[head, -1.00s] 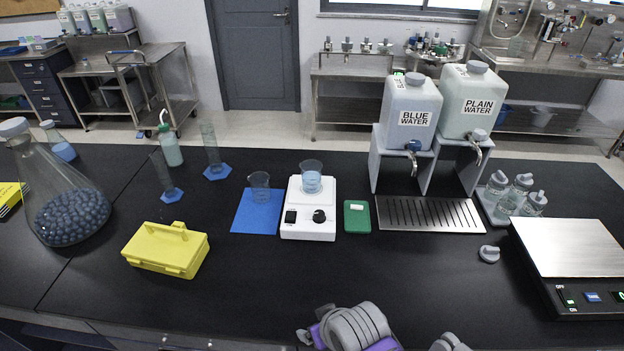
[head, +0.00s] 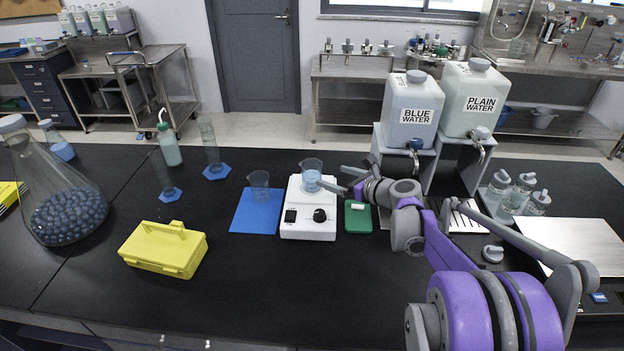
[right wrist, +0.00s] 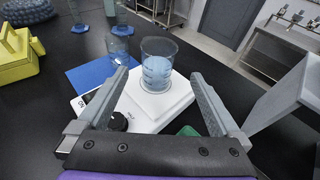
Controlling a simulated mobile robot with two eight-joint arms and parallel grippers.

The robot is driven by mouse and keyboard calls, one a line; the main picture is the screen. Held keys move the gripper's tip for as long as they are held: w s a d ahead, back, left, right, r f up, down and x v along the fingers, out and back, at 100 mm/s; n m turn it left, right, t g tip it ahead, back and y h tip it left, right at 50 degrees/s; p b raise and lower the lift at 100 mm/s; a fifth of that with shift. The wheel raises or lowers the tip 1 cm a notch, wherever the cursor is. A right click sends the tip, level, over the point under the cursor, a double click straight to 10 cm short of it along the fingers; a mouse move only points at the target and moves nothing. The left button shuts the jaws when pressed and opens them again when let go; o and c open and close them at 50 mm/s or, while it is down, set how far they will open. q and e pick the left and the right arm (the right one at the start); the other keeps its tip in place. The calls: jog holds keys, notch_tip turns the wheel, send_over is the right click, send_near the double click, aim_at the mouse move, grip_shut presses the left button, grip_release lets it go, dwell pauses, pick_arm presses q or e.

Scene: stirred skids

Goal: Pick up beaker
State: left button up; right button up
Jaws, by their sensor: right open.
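A clear beaker with pale blue liquid (head: 311,176) stands upright on the white stirrer plate (head: 308,228). It also shows in the right wrist view (right wrist: 157,66), ahead of the fingertips and between their lines. A second clear beaker (head: 259,182) stands on the blue mat (head: 254,214) to the left. My right gripper (head: 334,180) is open, its fingers pointing at the beaker on the stirrer from the right. In the right wrist view its fingers (right wrist: 160,84) are spread and nothing is held. I cannot tell whether a fingertip touches the glass. My left gripper is not in view.
The blue water tank (head: 411,108) and plain water tank (head: 472,98) stand on grey stands behind my right arm. A green pad (head: 357,221) lies right of the stirrer. A yellow case (head: 163,249) is at left. The front middle table is clear.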

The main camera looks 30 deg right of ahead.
send_near(306, 168)
jog(key=shift+x, duration=1)
jog(key=p+x, duration=0.1)
jog(key=x, duration=0.4)
jog(key=shift+w+a, duration=0.1)
jog(key=shift+w, duration=0.05)
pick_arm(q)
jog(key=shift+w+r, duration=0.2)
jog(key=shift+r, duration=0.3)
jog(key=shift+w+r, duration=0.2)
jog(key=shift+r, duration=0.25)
pick_arm(e)
jog(key=shift+s, duration=0.2)
jog(key=shift+c, duration=0.9)
jog(key=c, duration=1.3)
jog(key=shift+o, duration=0.2)
